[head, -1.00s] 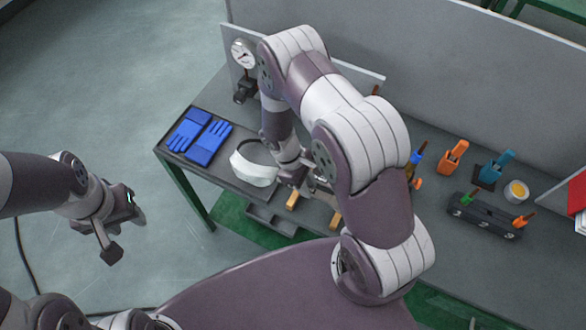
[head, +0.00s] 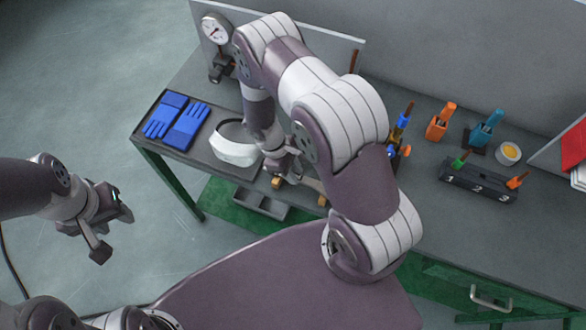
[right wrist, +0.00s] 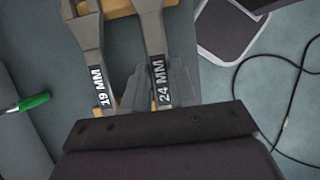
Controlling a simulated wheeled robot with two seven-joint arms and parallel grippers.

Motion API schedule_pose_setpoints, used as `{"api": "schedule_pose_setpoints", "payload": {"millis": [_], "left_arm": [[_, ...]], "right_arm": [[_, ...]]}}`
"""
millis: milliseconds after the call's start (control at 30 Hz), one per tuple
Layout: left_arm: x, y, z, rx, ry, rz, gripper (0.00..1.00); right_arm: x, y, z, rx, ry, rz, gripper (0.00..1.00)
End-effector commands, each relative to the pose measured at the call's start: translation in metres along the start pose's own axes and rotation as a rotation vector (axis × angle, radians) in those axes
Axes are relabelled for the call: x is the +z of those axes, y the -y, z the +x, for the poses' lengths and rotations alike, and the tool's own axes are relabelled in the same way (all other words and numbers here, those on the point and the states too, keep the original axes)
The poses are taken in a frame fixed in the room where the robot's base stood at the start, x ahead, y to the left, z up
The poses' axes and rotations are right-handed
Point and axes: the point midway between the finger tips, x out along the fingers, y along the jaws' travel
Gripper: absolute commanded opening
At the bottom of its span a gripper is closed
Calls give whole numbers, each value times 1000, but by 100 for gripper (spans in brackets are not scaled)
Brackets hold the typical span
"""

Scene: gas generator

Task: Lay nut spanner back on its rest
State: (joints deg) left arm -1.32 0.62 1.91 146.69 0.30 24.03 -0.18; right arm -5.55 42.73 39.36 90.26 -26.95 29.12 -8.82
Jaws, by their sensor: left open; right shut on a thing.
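In the right wrist view, two grey spanners lie side by side, one marked 19 MM (right wrist: 97,88) and one marked 24 MM (right wrist: 158,80). My right gripper (right wrist: 160,92) is shut on the handle of the 24 MM spanner. A wooden rest block (right wrist: 118,8) shows behind the spanner heads; contact with the held spanner is unclear. In the head view, my right gripper (head: 287,168) is low over the bench's front edge, near the wooden blocks (head: 277,183), partly hidden by my arm. My left gripper (head: 110,230) is open and empty, left of the bench.
Blue gloves (head: 185,128) and a white visor (head: 236,150) lie on the bench (head: 440,225). A gauge (head: 215,30) stands behind. To the right are an orange-handled tool (head: 441,120), a numbered black block (head: 478,182) and a small yellow-filled cup (head: 509,153).

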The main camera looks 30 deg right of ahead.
Motion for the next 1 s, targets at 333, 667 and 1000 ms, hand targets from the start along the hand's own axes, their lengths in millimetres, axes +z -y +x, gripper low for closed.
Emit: {"api": "schedule_pose_setpoints", "payload": {"millis": [333,667,1000], "left_arm": [[0,0,3,0,-1,0,43],[0,0,3,0,0,0,43],[3,0,25,0,0,0,43]], "right_arm": [[-1,0,3,0,0,0,42],[-2,0,2,1,-1,0,56],[-4,-1,-68,4,-7,0,56]]}}
